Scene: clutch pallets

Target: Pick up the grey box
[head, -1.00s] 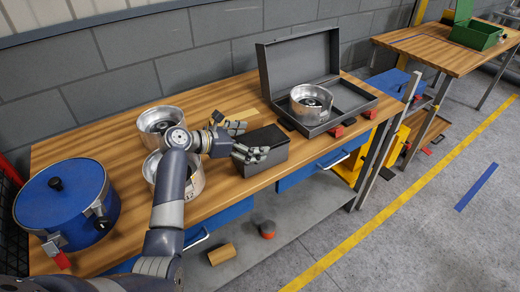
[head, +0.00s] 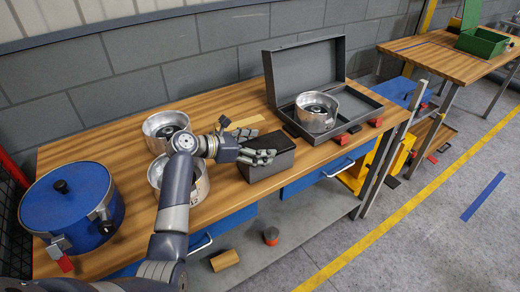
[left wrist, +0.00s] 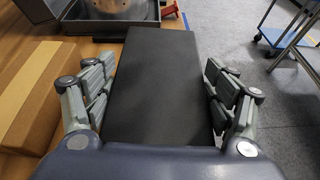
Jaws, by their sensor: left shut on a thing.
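The dark grey box (head: 268,168) sits on the wooden workbench (head: 130,250), in front of the open grey case. My left gripper (head: 254,143) is at the box, with one finger on each side of it. In the left wrist view the box (left wrist: 155,75) fills the space between the two fingers, and my left gripper (left wrist: 158,92) is shut on it. I see no clear gap between the box and the bench. The box's near end is hidden by the gripper body. My right gripper is not in view.
The open grey case (head: 303,72) holds a metal housing (head: 317,108). Two more metal housings (head: 165,124) stand left of the gripper, partly behind my arm. A blue pot (head: 68,208) is at the bench's left end. A cardboard block (left wrist: 38,105) lies beside the box.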

